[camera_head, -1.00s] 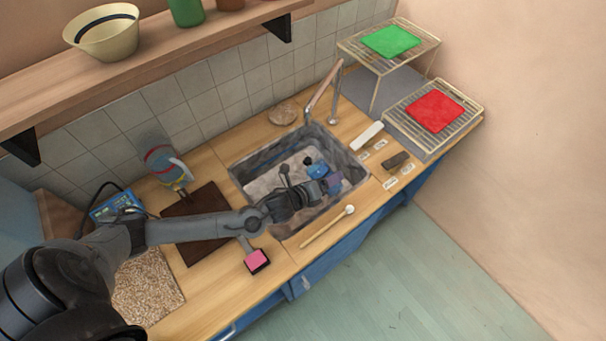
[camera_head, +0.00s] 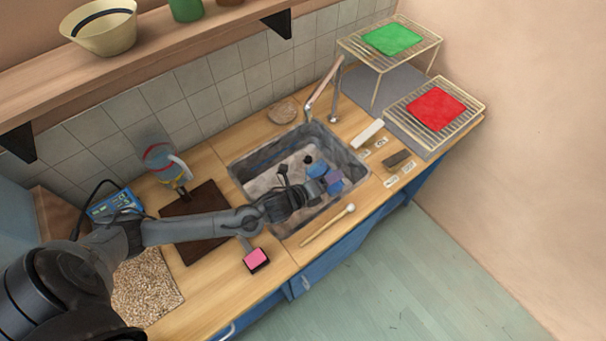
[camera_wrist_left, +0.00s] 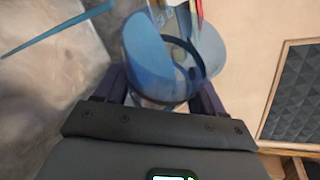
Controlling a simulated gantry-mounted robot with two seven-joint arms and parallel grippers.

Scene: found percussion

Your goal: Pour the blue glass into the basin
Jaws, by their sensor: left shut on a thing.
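The blue glass (camera_head: 318,169) is in my left gripper (camera_head: 334,181), over the stone-grey basin (camera_head: 258,184) set in the counter. In the left wrist view the glass (camera_wrist_left: 146,62) is see-through, and the purple fingers (camera_wrist_left: 160,88) of my left gripper are shut on it from both sides. The glass looks tilted; its exact angle and any contents are not clear. A thin blue streak (camera_wrist_left: 58,35) shows left of the glass in the wrist view; I cannot tell what it is. My right gripper is not in view.
A tap (camera_head: 325,92) stands behind the basin. A mallet (camera_head: 330,224) lies along its front edge, and a pink block (camera_head: 257,258) is left of it. A dark board (camera_head: 196,247) and a jug (camera_head: 163,160) are further left. Wire racks (camera_head: 436,107) stand at right.

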